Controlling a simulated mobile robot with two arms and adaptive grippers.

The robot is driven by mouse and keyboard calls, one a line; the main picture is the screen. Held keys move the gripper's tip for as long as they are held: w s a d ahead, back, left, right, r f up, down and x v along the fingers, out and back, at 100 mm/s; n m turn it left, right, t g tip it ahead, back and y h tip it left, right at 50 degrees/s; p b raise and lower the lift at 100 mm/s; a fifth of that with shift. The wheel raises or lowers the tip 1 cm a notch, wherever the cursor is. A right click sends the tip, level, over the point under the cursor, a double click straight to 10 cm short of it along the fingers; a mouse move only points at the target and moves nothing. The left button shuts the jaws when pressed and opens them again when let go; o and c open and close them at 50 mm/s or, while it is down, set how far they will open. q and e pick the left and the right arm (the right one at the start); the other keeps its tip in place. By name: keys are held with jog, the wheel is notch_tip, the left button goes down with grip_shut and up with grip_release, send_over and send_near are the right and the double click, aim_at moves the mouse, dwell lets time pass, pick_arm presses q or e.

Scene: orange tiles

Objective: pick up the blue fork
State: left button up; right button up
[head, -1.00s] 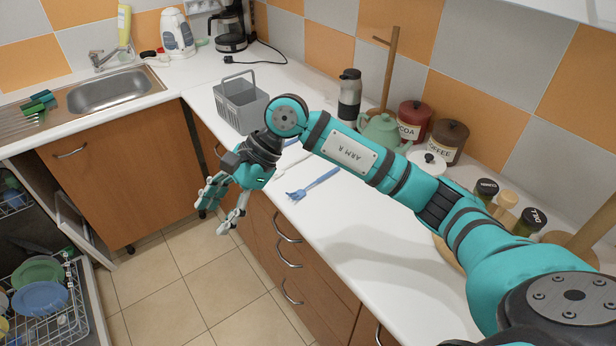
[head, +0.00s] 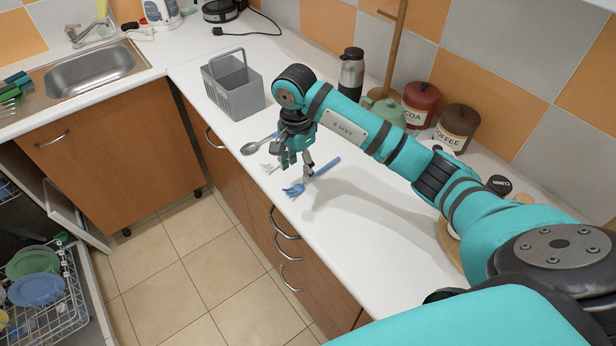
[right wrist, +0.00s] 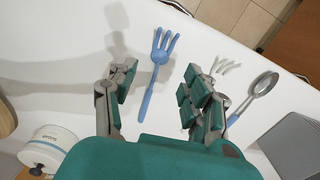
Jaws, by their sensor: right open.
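The blue fork (head: 325,169) lies on the white counter below my right gripper, tines toward the counter's front edge. In the right wrist view the fork (right wrist: 153,78) lies between the two spread finger sides, its tines toward the top of the picture. My right gripper (head: 297,168) is open and empty, pointing down over the fork; its fingers (right wrist: 155,95) also show in the right wrist view. Part of the fork is hidden by a finger in the head view. My left gripper is not in view.
A grey spoon (head: 256,145) and a white fork (head: 270,168) lie just left of the gripper. A grey basket (head: 236,98) stands further back. A teapot (head: 388,112), a flask (head: 350,76) and canisters (head: 456,133) line the wall.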

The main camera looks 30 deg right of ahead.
aim_at(300, 187)
jog(key=shift+s+a+f, duration=0.1)
jog(key=shift+f, duration=0.4)
jog(key=shift+f+p, duration=0.3)
jog(key=shift+p, duration=0.15)
jog(key=f, duration=0.1)
jog(key=f+p, duration=0.1)
jog(key=f, duration=0.1)
jog(key=shift+d+f+p, duration=0.3)
jog(key=shift+f+p, duration=0.1)
jog(key=shift+f, duration=0.4)
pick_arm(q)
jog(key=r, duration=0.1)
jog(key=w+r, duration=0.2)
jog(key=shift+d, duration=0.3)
pick_arm(e)
grip_shut()
